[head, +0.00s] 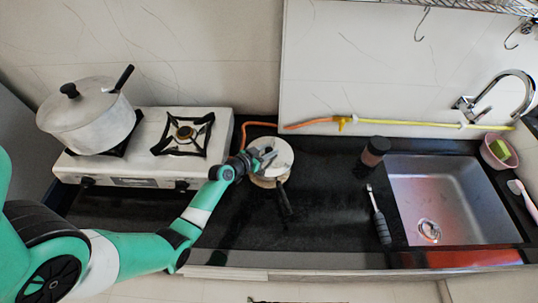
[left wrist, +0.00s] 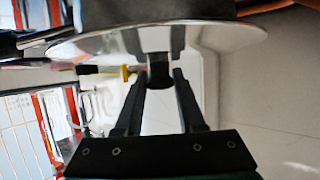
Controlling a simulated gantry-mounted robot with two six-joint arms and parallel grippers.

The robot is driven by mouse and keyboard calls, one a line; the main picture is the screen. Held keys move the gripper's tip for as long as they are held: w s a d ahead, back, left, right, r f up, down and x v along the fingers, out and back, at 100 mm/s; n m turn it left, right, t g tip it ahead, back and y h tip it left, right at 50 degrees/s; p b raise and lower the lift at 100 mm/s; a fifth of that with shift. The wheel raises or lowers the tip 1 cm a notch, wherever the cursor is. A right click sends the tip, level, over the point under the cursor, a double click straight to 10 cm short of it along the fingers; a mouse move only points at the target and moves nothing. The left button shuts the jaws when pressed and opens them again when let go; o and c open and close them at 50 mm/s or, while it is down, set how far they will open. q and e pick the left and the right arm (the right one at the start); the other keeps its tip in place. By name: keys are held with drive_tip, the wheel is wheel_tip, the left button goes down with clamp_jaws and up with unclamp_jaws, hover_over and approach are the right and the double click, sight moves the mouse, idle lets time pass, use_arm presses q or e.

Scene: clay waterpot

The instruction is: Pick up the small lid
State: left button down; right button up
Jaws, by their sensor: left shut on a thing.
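The small lid (head: 284,153) is a round, silvery disc over the small pot (head: 262,183) on the dark counter, right of the stove. My left gripper (head: 266,157) reaches in from the left and is shut on the lid's dark knob. In the left wrist view the shiny lid (left wrist: 215,37) spans the upper part, with its dark knob (left wrist: 160,77) between the fingertips. The small pot's dark handle (head: 285,203) points toward the counter's front. I cannot tell whether the lid touches the pot rim. My right gripper is not in view.
A large lidded pot (head: 88,122) stands on the white stove (head: 150,158) at left. A yellow-orange hose (head: 345,122) runs along the back wall.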

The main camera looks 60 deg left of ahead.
sight(269, 150)
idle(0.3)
use_arm(q)
drive_tip(key=shift+r, duration=0.5)
drive_tip(key=r+p, duration=0.2)
drive_tip(key=r, duration=0.1)
drive_tip(key=shift+s+d+r, duration=0.1)
drive_tip(key=shift+d+r, duration=0.05)
drive_tip(key=shift+d, duration=0.05)
drive_tip(key=s+d+r+p, duration=0.4)
drive_tip(key=s+d+r, duration=0.4)
drive_tip(key=d, duration=0.3)
drive_tip(key=shift+r+p, duration=0.35)
drive_tip(key=shift+d, duration=0.1)
